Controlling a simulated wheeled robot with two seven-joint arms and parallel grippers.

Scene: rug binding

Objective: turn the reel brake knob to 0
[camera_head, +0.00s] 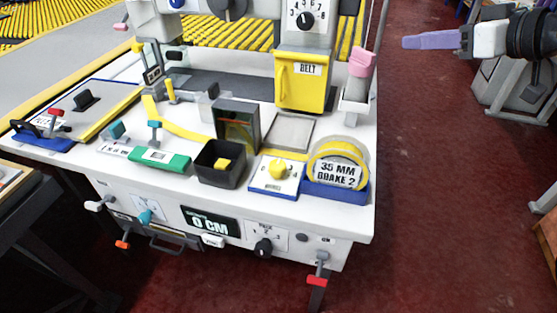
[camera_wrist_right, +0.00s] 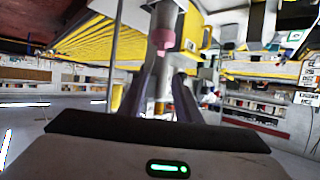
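The reel brake knob (camera_head: 279,167) looks to be the yellow knob on a small white dial plate with a blue base, near the front right of the white table. Its setting is too small to read. Right beside it stands the yellow-rimmed reel (camera_head: 338,164), labelled "35 MM BRAKE 2". My right gripper (camera_head: 408,42) is at the upper right, over the red floor, well apart from the knob. Its purple fingers also show in the right wrist view (camera_wrist_right: 163,98), spread with a gap and nothing between them. My left gripper is not in view.
A black bin (camera_head: 220,177) with a yellow piece in it stands left of the knob. Behind are a grey tray (camera_head: 290,131), a yellow "BELT" box (camera_head: 302,82) and a pink-topped post (camera_head: 361,63). The front panel carries a "0 CM" display (camera_head: 209,222).

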